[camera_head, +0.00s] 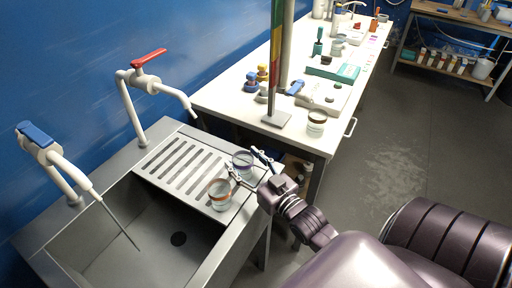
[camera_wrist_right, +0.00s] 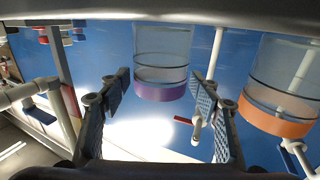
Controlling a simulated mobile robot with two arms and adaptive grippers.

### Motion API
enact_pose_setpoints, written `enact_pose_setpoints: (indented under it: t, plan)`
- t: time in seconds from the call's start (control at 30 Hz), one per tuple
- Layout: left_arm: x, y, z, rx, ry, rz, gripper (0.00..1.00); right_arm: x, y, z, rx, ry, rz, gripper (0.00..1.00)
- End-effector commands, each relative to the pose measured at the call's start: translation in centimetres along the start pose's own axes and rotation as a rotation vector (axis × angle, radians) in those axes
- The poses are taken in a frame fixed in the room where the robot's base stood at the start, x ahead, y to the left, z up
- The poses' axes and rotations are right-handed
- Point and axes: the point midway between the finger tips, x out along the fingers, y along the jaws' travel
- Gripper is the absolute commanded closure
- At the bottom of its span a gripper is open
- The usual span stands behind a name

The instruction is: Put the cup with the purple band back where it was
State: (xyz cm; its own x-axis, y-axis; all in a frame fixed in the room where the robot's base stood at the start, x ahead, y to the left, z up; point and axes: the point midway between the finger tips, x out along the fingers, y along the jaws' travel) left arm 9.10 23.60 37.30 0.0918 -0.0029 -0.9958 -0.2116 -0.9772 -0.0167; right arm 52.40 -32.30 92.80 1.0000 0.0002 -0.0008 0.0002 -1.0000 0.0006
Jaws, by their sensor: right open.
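The clear cup with the purple band (camera_head: 243,159) stands on the ribbed drainboard beside the sink, near its right edge. It also shows in the right wrist view (camera_wrist_right: 163,70), in line with the gap between the fingers. My right gripper (camera_head: 247,166) is open, one finger on each side of this cup at its near side. I cannot tell whether the fingers touch it. A similar cup with an orange band (camera_head: 220,195) stands close by on the drainboard, outside the fingers; it also shows in the right wrist view (camera_wrist_right: 277,115). My left gripper is out of view.
The sink basin (camera_head: 150,235) and two taps, one with a red handle (camera_head: 149,57) and one with a blue handle (camera_head: 35,133), are at the left. A cup with a brown band (camera_head: 316,124) stands on the white bench (camera_head: 225,98), near a tall stand.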

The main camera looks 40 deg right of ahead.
Motion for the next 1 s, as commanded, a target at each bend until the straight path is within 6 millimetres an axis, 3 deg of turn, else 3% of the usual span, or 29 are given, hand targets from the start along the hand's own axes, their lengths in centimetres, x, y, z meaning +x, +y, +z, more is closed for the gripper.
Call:
enact_pose_setpoints:
  t: [0.53,0.7,1.0]
  plan:
    - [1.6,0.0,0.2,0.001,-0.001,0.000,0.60,-9.7,0.0,0.3,0.001,-0.005,0.000,0.42]
    - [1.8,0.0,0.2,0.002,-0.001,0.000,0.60,-11.1,0.0,0.2,0.001,-0.003,0.000,0.42]
    - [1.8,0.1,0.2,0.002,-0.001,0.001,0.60,-11.5,0.0,0.1,0.001,-0.001,0.000,0.42]
